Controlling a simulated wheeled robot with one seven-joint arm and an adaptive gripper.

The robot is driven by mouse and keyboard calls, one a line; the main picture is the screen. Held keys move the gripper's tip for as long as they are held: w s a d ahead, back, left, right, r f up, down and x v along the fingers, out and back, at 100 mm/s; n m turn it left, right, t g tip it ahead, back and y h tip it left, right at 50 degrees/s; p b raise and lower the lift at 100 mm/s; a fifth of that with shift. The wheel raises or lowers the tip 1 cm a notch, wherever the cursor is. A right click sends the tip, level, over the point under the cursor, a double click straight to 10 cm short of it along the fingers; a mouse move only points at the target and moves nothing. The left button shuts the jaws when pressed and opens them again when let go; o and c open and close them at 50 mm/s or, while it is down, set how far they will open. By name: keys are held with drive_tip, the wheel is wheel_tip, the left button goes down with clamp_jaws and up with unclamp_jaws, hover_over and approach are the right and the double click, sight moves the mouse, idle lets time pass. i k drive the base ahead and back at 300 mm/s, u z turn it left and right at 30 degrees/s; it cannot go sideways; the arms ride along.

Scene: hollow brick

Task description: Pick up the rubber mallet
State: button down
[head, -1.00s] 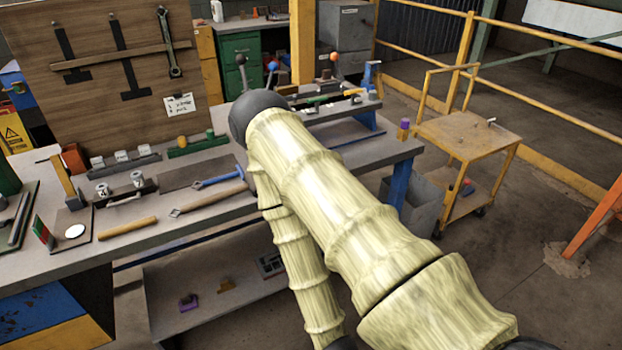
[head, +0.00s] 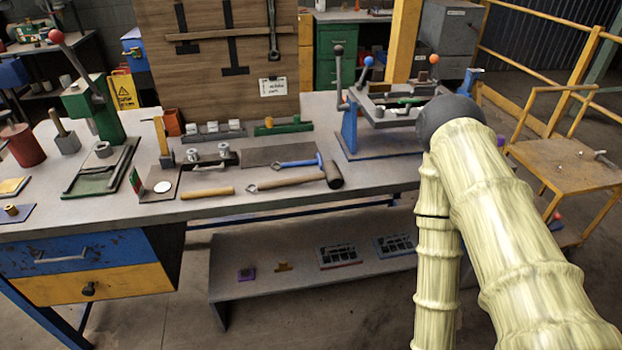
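The rubber mallet (head: 333,175) lies on its side on the grey workbench (head: 225,207), near the front edge. Its dark head is at the right and its wooden handle runs left toward a metal-tipped end or tool by the wooden rod; I cannot tell whether they touch. My pale, ribbed arm with a dark round joint stands to the right of the mallet and does not cover it. My gripper is not in view, so its opening and contents are hidden.
A blue-handled tool (head: 298,164) lies just behind the mallet. A wooden rod (head: 207,193) lies to its left. A blue-framed fixture (head: 349,130) stands behind right, and a green lever press (head: 95,110) far left. A lower shelf (head: 300,275) sits under the bench.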

sight(332, 172)
drive_tip(key=u, duration=3.8)
drive_tip(key=k, duration=2.2)
drive_tip(key=z, duration=1.7)
